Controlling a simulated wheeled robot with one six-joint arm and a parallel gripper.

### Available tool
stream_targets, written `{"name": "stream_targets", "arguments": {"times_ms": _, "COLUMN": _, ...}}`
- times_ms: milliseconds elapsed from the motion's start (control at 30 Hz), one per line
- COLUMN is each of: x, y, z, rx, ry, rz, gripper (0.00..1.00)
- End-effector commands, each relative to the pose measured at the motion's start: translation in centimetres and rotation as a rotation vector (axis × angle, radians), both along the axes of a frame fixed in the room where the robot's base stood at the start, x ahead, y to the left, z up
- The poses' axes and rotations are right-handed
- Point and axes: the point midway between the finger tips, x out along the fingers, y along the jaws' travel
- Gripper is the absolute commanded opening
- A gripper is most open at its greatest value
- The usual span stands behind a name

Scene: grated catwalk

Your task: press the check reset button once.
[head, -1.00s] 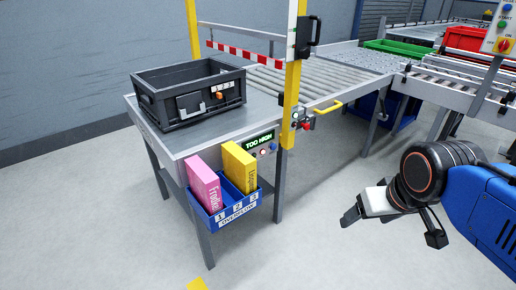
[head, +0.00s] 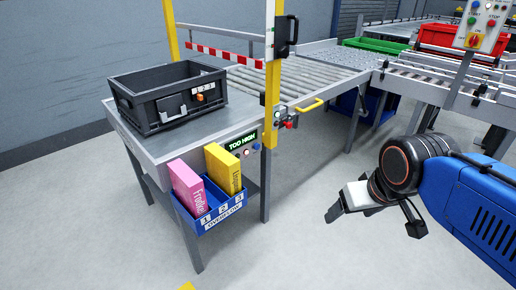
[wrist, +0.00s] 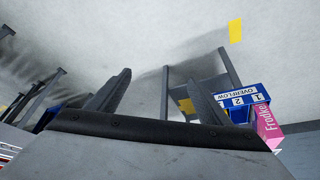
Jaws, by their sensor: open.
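A small panel with a green-lit "TOO HIGH" display (head: 243,141) is on the table's side, near the yellow post. Below it are a pale, reddish-ringed button (head: 247,153) and a blue button (head: 257,146). Their labels are too small to read, so I cannot tell which is check reset. My gripper (head: 335,211) is in the air right of the table, well apart from the panel. In the wrist view my gripper (wrist: 158,88) shows two spread fingers with nothing between them. The panel is not visible in that view.
A blue overflow bin (head: 209,223) with a pink box (head: 187,187) and a yellow box (head: 222,170) hangs below the panel. A dark crate (head: 168,96) stands on the table. A yellow handle (head: 310,105) and red knob (head: 291,124) stick out nearby. Open floor (head: 300,235) lies between.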

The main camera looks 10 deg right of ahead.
Motion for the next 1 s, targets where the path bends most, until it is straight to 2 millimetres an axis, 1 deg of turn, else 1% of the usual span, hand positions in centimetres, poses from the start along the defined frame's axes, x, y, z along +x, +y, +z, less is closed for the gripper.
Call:
{"name": "stream_targets", "arguments": {"times_ms": 33, "x": 0.0, "y": 0.0, "z": 0.0, "rx": 0.000, "ry": 0.000, "rz": 0.000, "gripper": 0.63}}
{"name": "stream_targets", "arguments": {"times_ms": 67, "x": 0.0, "y": 0.0, "z": 0.0, "rx": 0.000, "ry": 0.000, "rz": -0.001, "gripper": 0.56}}
{"name": "stream_targets", "arguments": {"times_ms": 100, "x": 0.1, "y": 0.0, "z": 0.0, "rx": 0.001, "ry": 0.000, "rz": -0.004, "gripper": 0.46}}
{"name": "stream_targets", "arguments": {"times_ms": 167, "x": 0.5, "y": 0.0, "z": 0.1, "rx": 0.001, "ry": 0.000, "rz": -0.013, "gripper": 0.32}}
{"name": "stream_targets", "arguments": {"times_ms": 200, "x": 0.8, "y": -0.1, "z": 0.2, "rx": 0.003, "ry": -0.001, "rz": -0.024, "gripper": 0.22}}
{"name": "stream_targets", "arguments": {"times_ms": 300, "x": 2.3, "y": -0.2, "z": 0.6, "rx": 0.007, "ry": -0.008, "rz": -0.067, "gripper": 0.00}}
{"name": "stream_targets", "arguments": {"times_ms": 367, "x": 3.5, "y": -0.2, "z": 0.8, "rx": 0.012, "ry": -0.013, "rz": -0.101, "gripper": 0.00}}
{"name": "stream_targets", "arguments": {"times_ms": 633, "x": 10.1, "y": 0.1, "z": 1.8, "rx": 0.046, "ry": -0.058, "rz": -0.277, "gripper": 0.00}}
{"name": "stream_targets", "arguments": {"times_ms": 867, "x": 15.9, "y": 1.4, "z": 2.2, "rx": 0.093, "ry": -0.106, "rz": -0.408, "gripper": 0.00}}
{"name": "stream_targets", "arguments": {"times_ms": 1000, "x": 19.4, "y": 2.6, "z": 2.1, "rx": 0.131, "ry": -0.136, "rz": -0.481, "gripper": 0.00}}
